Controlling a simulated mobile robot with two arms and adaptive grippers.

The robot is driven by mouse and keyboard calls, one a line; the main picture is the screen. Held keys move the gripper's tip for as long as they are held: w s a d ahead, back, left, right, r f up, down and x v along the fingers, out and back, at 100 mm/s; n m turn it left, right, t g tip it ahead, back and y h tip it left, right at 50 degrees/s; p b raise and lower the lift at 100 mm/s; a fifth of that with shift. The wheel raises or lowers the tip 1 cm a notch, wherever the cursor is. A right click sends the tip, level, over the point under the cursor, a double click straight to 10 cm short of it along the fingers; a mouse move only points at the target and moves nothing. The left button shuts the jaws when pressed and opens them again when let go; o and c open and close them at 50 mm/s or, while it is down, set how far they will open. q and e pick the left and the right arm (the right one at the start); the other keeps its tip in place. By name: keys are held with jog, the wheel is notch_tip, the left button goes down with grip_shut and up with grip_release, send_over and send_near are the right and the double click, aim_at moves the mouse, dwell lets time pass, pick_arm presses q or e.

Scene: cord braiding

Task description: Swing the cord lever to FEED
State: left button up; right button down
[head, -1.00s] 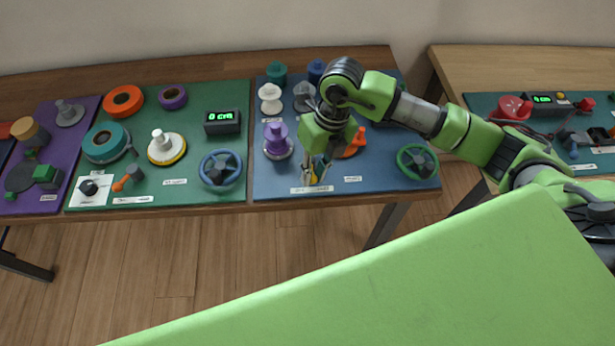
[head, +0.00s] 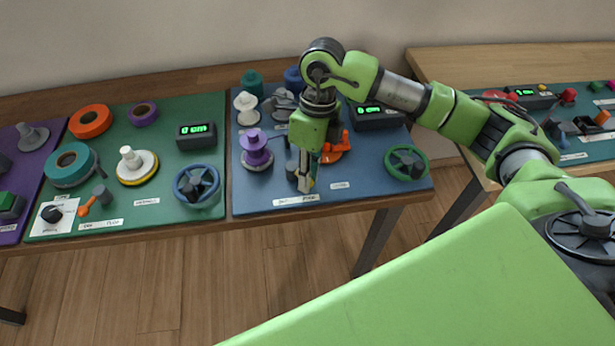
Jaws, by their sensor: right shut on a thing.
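The cord lever (head: 312,183) is at the front of the blue mat, above a small white label strip. Only a bit of yellow shows beside my fingers; the rest is hidden, so I cannot tell which way it points. My right gripper (head: 303,184) reaches down over it and is shut on it. My left gripper is out of view.
The blue mat (head: 370,193) also bears a purple spool (head: 256,151), an orange part (head: 336,147), a display (head: 377,116) and a green handwheel (head: 406,162). A green mat (head: 150,214) with similar parts, including a blue handwheel (head: 198,186), lies left.

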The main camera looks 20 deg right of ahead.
jog(key=shift+w+r, duration=0.1)
jog(key=c, duration=1.9)
grip_release()
notch_tip(320, 180, up, 12)
jog(key=w+d, duration=0.1)
jog(key=d, duration=0.1)
jog(key=shift+w, duration=0.15)
jog(key=shift+f, duration=0.2)
